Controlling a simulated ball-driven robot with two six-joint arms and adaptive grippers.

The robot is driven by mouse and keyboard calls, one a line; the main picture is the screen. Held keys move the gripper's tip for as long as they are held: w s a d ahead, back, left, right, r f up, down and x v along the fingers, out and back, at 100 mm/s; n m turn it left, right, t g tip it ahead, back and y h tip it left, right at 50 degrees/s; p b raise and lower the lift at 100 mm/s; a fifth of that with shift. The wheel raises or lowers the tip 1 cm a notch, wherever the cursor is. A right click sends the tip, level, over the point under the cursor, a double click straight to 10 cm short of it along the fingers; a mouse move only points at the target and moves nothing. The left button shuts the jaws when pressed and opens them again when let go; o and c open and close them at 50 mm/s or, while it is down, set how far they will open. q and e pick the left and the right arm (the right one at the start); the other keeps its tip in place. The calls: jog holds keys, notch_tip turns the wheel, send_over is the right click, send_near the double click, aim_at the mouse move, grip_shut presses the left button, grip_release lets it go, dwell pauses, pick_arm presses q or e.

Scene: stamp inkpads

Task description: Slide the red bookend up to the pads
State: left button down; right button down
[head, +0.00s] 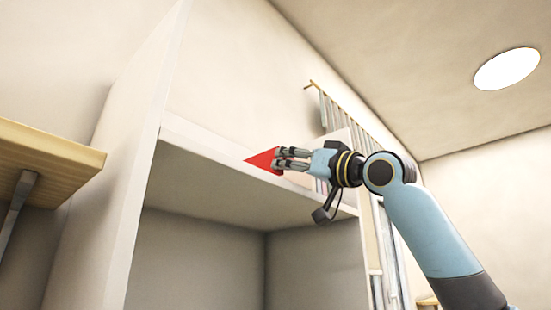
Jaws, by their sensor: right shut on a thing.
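The red bookend (262,160) shows as a red pointed shape at the front edge of a white shelf (205,147), seen from below. My right gripper (280,158) comes in from the right and is shut on the bookend. Its fingers cover the bookend's right part. The shelf's front edge hides where the bookend's base rests. I cannot make out any pads; the shelf top is out of sight from this low angle. My left gripper is not in view.
The white cabinet's upright side (150,120) stands to the left of the bookend, with an open compartment below the shelf. A wooden shelf board (45,160) juts in at the far left. A striped slatted thing (340,115) is on the wall behind my right arm.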

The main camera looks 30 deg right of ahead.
jog(key=d, duration=0.1)
jog(key=w+d, duration=0.1)
jog(key=d, duration=0.2)
jog(key=shift+w+d, duration=0.35)
jog(key=shift+d, duration=0.05)
jog(key=c, duration=1)
grip_release()
jog(key=shift+c, duration=0.2)
notch_tip(320, 180, up, 10)
